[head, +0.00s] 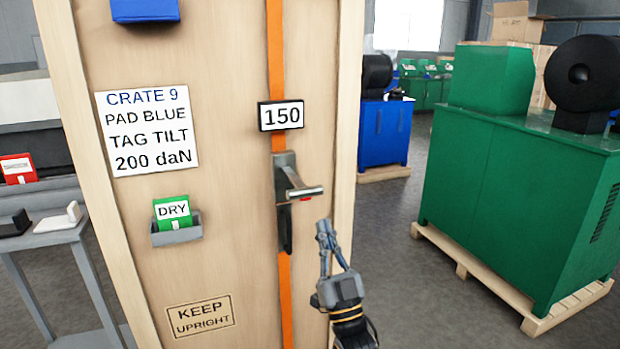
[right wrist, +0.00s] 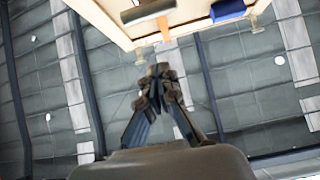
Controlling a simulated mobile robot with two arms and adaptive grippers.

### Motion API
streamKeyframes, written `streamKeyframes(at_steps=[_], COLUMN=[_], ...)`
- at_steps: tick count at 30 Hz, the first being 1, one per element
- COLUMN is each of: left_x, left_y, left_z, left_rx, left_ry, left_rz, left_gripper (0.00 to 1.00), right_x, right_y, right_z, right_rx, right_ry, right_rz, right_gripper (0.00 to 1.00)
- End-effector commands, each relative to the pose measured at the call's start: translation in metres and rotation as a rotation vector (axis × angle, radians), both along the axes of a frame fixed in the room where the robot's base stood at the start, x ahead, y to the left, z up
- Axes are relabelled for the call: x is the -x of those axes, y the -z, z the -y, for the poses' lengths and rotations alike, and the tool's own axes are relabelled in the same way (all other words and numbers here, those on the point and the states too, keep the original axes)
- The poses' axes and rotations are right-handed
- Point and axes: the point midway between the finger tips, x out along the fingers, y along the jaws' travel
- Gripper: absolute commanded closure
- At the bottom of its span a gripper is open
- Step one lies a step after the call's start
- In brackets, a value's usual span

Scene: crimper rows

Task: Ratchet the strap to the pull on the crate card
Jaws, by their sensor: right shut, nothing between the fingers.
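The crate (head: 230,250) stands upright with an orange strap (head: 275,50) running down its face. The crate card (head: 148,131) reads CRATE 9, PAD BLUE, TAG TILT, 200 daN. A small display (head: 281,115) on the strap reads 150. Below it is the grey ratchet (head: 285,165), its handle (head: 304,192) sticking out to the right. My right gripper (head: 324,228) is shut and empty, just below and right of the handle, apart from it in the picture. Its closed fingers also show in the right wrist view (right wrist: 160,75). My left gripper is out of view.
A blue pad (head: 143,8) sits at the crate's top, also in the right wrist view (right wrist: 228,10). A green DRY tag (head: 172,210) sits in a grey holder. A KEEP UPRIGHT mark (head: 200,316) is lower. A green machine (head: 520,200) stands right; grey floor lies between.

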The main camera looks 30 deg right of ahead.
Motion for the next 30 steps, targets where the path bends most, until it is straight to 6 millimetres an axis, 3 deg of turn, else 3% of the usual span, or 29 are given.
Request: streamKeyframes(at_steps=[5, 17, 23, 30], left_x=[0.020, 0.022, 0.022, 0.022], left_y=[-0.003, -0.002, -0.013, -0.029], left_z=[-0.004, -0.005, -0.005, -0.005], left_rx=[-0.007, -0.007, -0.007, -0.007], left_ry=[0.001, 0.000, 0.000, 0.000], left_rz=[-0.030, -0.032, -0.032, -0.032], left_gripper=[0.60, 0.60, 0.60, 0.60], right_x=[0.003, 0.001, -0.013, -0.048], right_y=[-0.006, -0.008, -0.028, -0.066], right_z=[-0.001, -0.001, 0.003, 0.011], right_rx=[-0.002, -0.002, -0.002, -0.002], right_ry=[-0.002, -0.002, -0.002, -0.002], right_rz=[-0.014, -0.014, -0.010, -0.011], right_gripper=[1.00, 1.00, 1.00, 1.00])
